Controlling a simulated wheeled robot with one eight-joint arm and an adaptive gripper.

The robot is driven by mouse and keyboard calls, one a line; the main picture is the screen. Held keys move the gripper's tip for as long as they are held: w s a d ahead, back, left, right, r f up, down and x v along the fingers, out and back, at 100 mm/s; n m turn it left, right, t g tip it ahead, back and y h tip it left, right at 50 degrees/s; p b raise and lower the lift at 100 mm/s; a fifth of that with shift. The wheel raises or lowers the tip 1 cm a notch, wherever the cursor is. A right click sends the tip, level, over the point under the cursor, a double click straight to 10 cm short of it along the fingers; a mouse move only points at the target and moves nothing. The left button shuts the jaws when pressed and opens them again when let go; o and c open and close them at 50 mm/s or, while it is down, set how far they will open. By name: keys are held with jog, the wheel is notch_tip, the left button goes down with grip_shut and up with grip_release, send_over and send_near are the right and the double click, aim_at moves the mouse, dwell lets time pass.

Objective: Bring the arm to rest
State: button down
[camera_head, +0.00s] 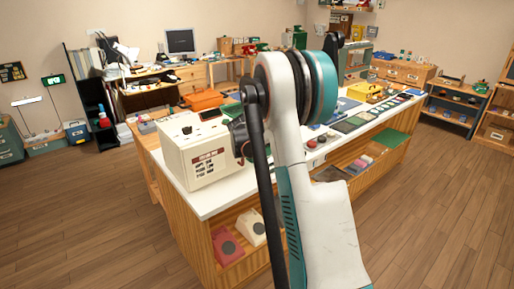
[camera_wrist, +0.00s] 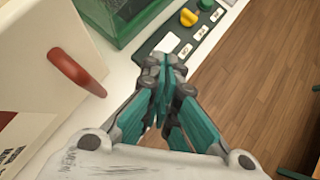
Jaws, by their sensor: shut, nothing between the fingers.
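My gripper (camera_wrist: 165,75) shows in the wrist view with its teal fingers shut together and nothing between them. It is over the white counter top (camera_wrist: 133,55), close to the near end of a dark panel strip (camera_wrist: 178,40) with a yellow knob. I cannot tell whether the fingertips touch the strip. In the head view my arm reaches up and forward, bent, over the counter (camera_head: 222,196). The gripper itself is not clearly visible there, hidden behind the arm.
A cream box (camera_head: 190,160) stands left of my arm; its red handle (camera_wrist: 75,72) is near the gripper. A green box (camera_wrist: 122,18) sits beyond. Several phones and gadgets cover the counter's far part. Wooden floor (camera_wrist: 262,75) lies open right of the counter.

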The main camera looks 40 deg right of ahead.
jog(key=s+r+p, duration=0.2)
jog(key=s+r, duration=0.3)
jog(key=shift+s, duration=0.15)
jog(key=shift+a+r, duration=0.1)
